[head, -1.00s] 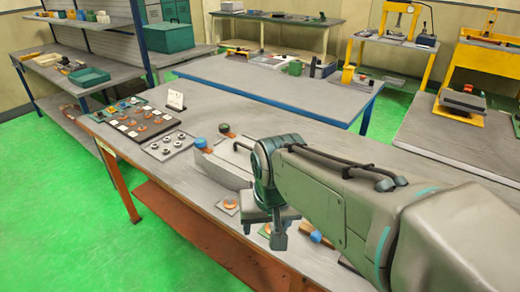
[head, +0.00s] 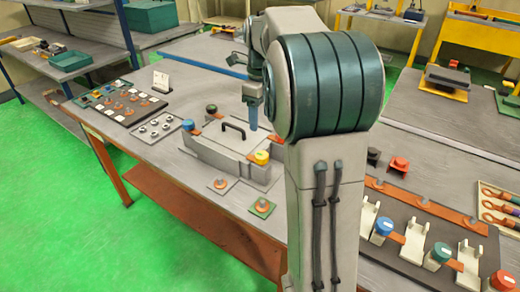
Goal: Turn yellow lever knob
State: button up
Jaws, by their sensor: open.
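The yellow knob (head: 261,157) sits at the near right corner of the grey box-shaped fixture (head: 222,158), next to a copper-coloured strip. A blue knob (head: 188,125) and a dark knob (head: 211,108) sit at its other visible corners. A black handle (head: 234,131) stands on the fixture's lid. My gripper (head: 252,98) points down over the far side of the fixture, behind the yellow knob in the picture, and appears apart from it. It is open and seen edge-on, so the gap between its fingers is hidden. My arm hides the area right of the fixture.
Two small plates with copper-coloured pieces (head: 221,184) lie in front of the fixture. A tray of round parts (head: 154,129) and a dark parts board (head: 122,102) lie left. A rack with coloured knobs (head: 440,252) stands at the right. Bare tabletop lies beyond the fixture.

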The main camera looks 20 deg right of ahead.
aim_at(262, 155)
jog(key=shift+m, duration=0.5)
jog(key=f, duration=1.4)
jog(key=shift+w+d, duration=0.2)
jog(key=shift+w, duration=0.15)
jog(key=shift+r, duration=0.1)
jog(key=c, duration=1)
